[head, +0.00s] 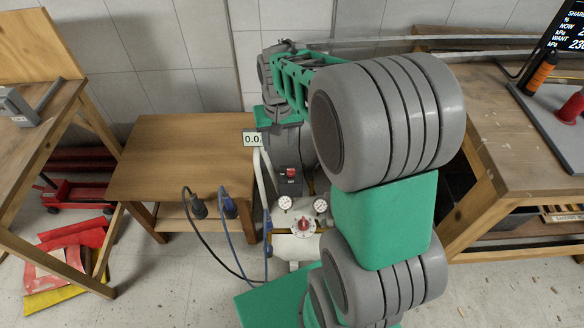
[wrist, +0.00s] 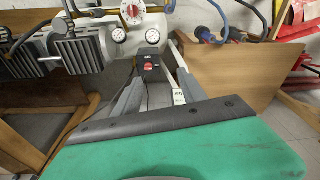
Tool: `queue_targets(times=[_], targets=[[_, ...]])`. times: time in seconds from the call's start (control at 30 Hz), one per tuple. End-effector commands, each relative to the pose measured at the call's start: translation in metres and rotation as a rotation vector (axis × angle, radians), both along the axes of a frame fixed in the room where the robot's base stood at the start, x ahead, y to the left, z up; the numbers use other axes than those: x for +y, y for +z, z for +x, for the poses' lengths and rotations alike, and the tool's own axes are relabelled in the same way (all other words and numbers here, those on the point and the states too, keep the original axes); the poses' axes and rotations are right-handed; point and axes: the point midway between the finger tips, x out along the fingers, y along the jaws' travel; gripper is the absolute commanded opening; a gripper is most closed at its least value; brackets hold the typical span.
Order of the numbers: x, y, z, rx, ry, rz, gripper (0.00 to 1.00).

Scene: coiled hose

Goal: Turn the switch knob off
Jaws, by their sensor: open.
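The switch is a black box with a red knob (head: 291,173), standing upright on the compressor below my gripper in the head view. The red knob also shows in the wrist view (wrist: 152,68), just beyond my fingers and roughly between them. I cannot read the knob's setting. My gripper (wrist: 158,82) is open and empty, its grey fingers apart and pointing toward the switch box. In the head view my gripper (head: 278,115) is partly hidden by my own arm. No contact with the knob is visible.
Two gauges (head: 286,203) and a dial with a red centre (head: 303,226) sit close in front of the switch. A small display reading 0.0 (head: 252,139) is beside it. Black and blue hoses (head: 228,203) hang left. Wooden benches (head: 180,150) stand on both sides.

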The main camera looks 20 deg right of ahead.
Motion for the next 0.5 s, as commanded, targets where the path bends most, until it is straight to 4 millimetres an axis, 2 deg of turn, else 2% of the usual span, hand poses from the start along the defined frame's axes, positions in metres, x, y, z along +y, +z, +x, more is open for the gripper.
queue_targets(times=[0.03,0.1,0.2,0.3,0.5], targets=[[-0.016,-0.039,0.021,0.04,-0.045,0.007,0.49],[-0.034,-0.079,0.045,0.072,-0.096,0.014,0.49],[-0.054,-0.13,0.065,0.105,-0.151,0.022,0.49],[-0.065,-0.162,0.075,0.124,-0.184,0.026,0.49],[-0.067,-0.189,0.078,0.132,-0.193,0.028,0.49]])
